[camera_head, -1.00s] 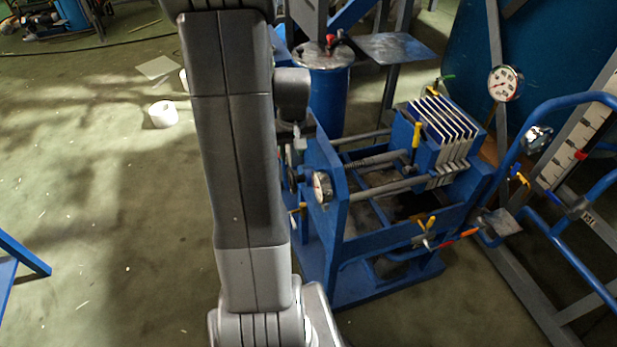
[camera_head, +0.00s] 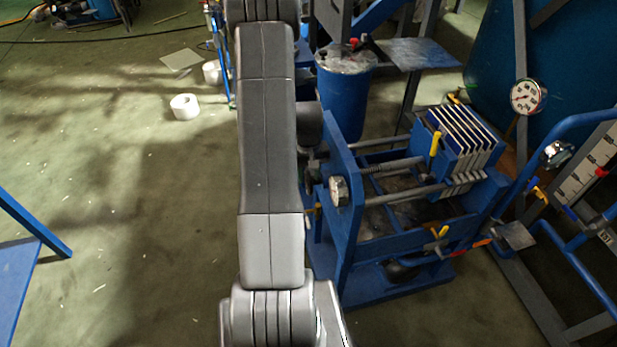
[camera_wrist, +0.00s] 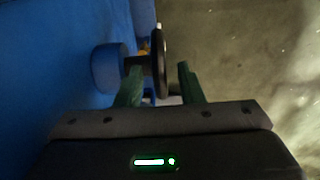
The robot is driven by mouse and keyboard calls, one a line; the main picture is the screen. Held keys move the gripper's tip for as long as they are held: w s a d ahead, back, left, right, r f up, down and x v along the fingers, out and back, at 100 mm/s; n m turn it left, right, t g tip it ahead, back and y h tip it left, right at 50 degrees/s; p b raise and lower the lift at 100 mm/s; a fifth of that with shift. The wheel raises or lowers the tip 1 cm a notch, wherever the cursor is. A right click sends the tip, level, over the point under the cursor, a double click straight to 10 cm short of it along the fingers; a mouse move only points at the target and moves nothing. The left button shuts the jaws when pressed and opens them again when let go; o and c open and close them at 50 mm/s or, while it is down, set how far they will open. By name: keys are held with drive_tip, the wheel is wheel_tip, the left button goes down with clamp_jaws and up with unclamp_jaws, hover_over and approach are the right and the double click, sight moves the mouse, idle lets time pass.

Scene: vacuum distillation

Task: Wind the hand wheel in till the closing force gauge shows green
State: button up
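In the wrist view the black hand wheel (camera_wrist: 161,62) is seen nearly edge-on, on a shaft from a round blue hub (camera_wrist: 106,67) on the blue frame. My gripper (camera_wrist: 159,70) has its two green fingers apart, one on each side of the wheel's rim; a gap shows on the right, and contact on the left is unclear. In the head view my arm hides the gripper and most of the wheel. A round gauge (camera_head: 338,191) sits on the press's blue end plate (camera_head: 347,225); its needle and colours are too small to read.
The blue press holds a stack of white plates (camera_head: 462,138) at its far end. A second gauge (camera_head: 526,97) stands at upper right. A blue drum (camera_head: 343,100) is behind the press. White rolls (camera_head: 184,107) lie on open floor at left. A blue table (camera_head: 17,275) stands at lower left.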

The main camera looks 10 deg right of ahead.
drive_tip(key=shift+f, duration=0.95)
clamp_jaws()
drive_tip(key=t+b, duration=0.1)
drive_tip(key=b, duration=0.2)
drive_tip(key=shift+s+f, duration=0.1)
drive_tip(key=shift+f, duration=0.2)
drive_tip(key=t+b, duration=0.1)
drive_tip(key=b, duration=0.2)
drive_tip(key=shift+s+r+t, duration=0.15)
drive_tip(key=shift+t, duration=0.25)
drive_tip(key=shift+r, duration=0.1)
unclamp_jaws()
drive_tip(key=shift+r, duration=0.1)
